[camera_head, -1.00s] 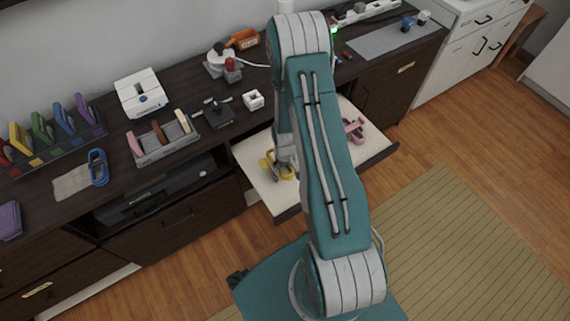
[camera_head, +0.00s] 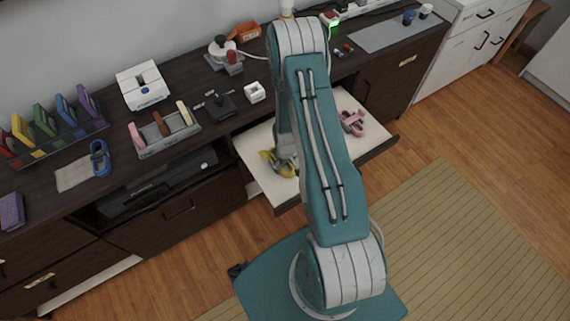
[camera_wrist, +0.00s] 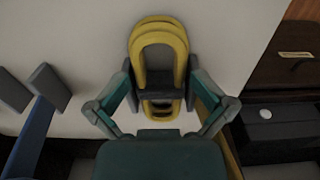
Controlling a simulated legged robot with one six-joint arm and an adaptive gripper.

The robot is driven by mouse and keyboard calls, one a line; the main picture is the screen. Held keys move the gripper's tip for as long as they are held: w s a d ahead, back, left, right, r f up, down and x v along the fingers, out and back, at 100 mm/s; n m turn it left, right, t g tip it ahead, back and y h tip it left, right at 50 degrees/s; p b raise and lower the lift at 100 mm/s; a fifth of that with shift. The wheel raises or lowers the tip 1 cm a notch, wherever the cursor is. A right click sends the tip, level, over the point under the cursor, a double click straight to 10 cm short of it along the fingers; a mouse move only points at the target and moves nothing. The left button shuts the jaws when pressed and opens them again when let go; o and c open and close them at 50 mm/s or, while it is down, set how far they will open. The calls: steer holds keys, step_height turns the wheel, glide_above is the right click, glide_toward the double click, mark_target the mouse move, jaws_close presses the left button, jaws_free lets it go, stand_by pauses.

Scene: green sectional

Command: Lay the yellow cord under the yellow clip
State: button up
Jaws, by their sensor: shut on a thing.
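The yellow cord (camera_head: 267,156) is a looped bundle at the pale open drawer (camera_head: 254,143), partly hidden by my arm in the head view. In the wrist view my gripper (camera_wrist: 160,76) is shut across the middle of the yellow cord (camera_wrist: 158,30). One rounded loop stands out beyond the fingers and a shorter part shows on the near side. I cannot tell whether the cord touches the drawer floor. A yellow upright piece (camera_head: 21,130), which looks like the yellow clip, stands in the dark rack at the far left, between red and green ones.
A pink bundle (camera_head: 352,122) lies in the drawer's right part. A blue thing with grey ends (camera_wrist: 40,105) shows in the wrist view.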

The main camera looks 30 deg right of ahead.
steer(key=o, duration=0.8)
steer(key=shift+s+a+f, duration=0.1)
steer(key=shift+s+f, duration=0.35)
steer(key=shift+o, duration=0.2)
steer(key=shift+w+r, duration=0.1)
steer(key=shift+r, duration=0.45)
step_height(320, 180, up, 12)
steer(key=shift+w+f, duration=0.2)
steer(key=shift+w, duration=0.1)
